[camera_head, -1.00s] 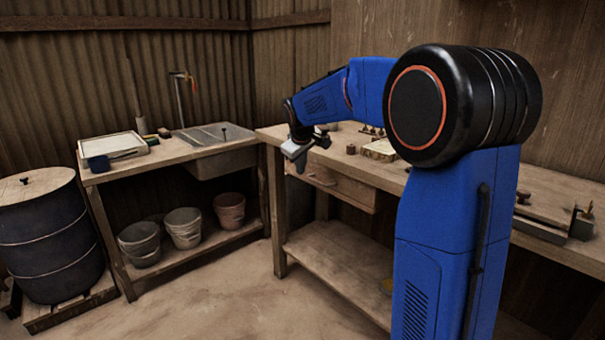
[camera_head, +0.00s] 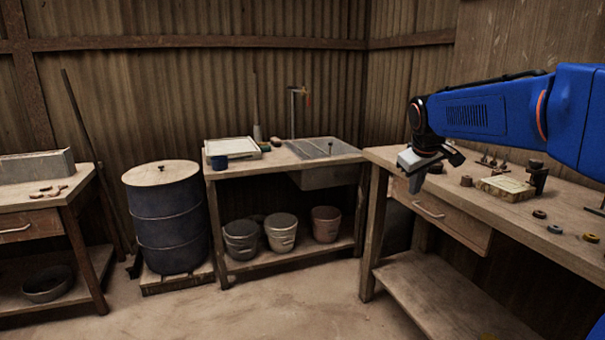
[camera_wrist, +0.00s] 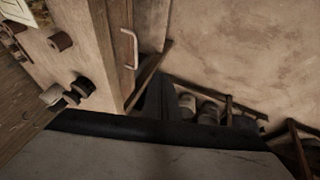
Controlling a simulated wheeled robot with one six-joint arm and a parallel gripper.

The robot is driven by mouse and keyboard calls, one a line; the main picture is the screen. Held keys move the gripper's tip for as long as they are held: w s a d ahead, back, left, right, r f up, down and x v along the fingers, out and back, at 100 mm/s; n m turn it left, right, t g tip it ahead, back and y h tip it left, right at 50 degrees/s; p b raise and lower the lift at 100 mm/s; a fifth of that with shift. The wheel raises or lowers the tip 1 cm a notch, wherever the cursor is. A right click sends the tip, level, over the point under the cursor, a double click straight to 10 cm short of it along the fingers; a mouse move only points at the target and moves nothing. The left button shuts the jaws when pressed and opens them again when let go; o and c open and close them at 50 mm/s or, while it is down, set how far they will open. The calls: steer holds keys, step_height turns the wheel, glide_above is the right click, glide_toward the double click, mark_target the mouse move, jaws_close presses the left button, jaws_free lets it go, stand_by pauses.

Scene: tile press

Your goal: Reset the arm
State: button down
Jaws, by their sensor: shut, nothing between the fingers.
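My gripper (camera_head: 436,165) hangs at the end of my blue arm on the right of the head view, in front of the near left corner of the right workbench (camera_head: 440,270). It looks shut and holds nothing. The fingertips are small and partly hidden by the pale gripper body. In the wrist view a large pale part of my own fills the bottom. The bench top with small cylinders (camera_wrist: 60,41) shows at its upper left.
A sink bench (camera_head: 285,160) stands at the back, with buckets (camera_head: 281,232) below. A dark drum (camera_head: 168,225) and another bench (camera_head: 50,192) stand left. The middle floor is clear.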

steer(key=s+a+f+m, duration=0.1)
steer(key=s+f, duration=0.4)
steer(key=s, duration=0.7)
steer(key=s+a+f+m+y, duration=0.1)
steer(key=s+f, duration=0.4)
steer(key=s, duration=0.8)
steer(key=s+a+f+m+y, duration=0.1)
steer(key=s+f, duration=0.5)
steer(key=s, duration=0.6)
steer(key=a+m, duration=0.1)
steer(key=a, duration=0.1)
steer(key=shift+s+a+g, duration=0.15)
steer(key=shift+a+g, duration=0.15)
steer(key=shift+g, duration=0.1)
steer(key=c, duration=2.5)
jaws_free()
steer(key=shift+r, duration=0.1)
